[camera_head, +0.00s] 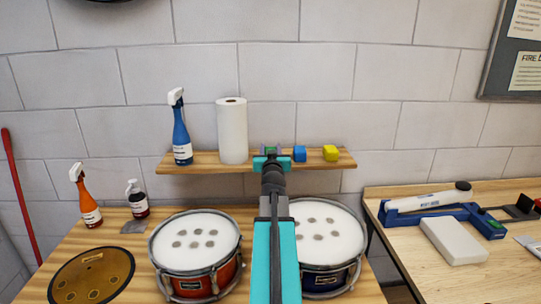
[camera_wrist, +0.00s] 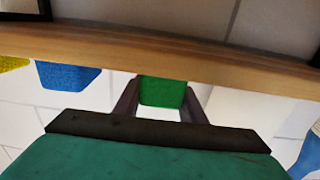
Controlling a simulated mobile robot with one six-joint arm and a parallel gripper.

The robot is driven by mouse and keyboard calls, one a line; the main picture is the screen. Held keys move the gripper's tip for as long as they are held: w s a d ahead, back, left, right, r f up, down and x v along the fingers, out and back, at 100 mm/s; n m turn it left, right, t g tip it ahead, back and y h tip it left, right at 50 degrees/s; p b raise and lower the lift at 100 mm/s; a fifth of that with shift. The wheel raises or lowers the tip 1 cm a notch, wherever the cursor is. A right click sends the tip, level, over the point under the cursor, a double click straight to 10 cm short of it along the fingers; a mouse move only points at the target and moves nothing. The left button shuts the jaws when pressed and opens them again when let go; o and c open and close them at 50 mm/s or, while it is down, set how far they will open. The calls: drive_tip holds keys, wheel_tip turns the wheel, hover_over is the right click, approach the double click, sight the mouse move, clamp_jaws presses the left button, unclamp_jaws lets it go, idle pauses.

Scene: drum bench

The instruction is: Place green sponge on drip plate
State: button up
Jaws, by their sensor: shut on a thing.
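My gripper (camera_wrist: 160,100) is shut on the green sponge (camera_wrist: 163,92), which sits between its two fingers at the wall shelf (camera_wrist: 200,62). In the head view the green sponge (camera_head: 269,150) shows only as a small patch at the gripper tip, mostly hidden by my arm. I cannot tell whether it touches the shelf. A small flat grey plate (camera_head: 134,227) lies on the left bench beside the dark bottle and may be the drip plate. I cannot tell this for sure.
Blue (camera_head: 299,153) and yellow (camera_head: 330,153) sponges sit right of my gripper on the shelf. A paper roll (camera_head: 232,132) and blue spray bottle (camera_head: 181,130) stand left. Below are two drums (camera_head: 196,242), an orange spray bottle (camera_head: 84,195) and a brown holed disc (camera_head: 92,275).

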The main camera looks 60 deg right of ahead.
sight(270, 148)
drive_tip(key=shift+r, duration=1.55)
drive_tip(key=shift+a+r+b, duration=0.1)
drive_tip(key=shift+r+b, duration=0.1)
drive_tip(key=shift+b, duration=0.1)
drive_tip(key=b+v, duration=0.4)
drive_tip(key=v, duration=0.4)
drive_tip(key=shift+r, duration=0.25)
drive_tip(key=shift+s+b, duration=0.2)
drive_tip(key=shift+b, duration=0.4)
drive_tip(key=b, duration=0.3)
drive_tip(key=shift+s+a, duration=0.25)
drive_tip(key=shift+a, duration=0.05)
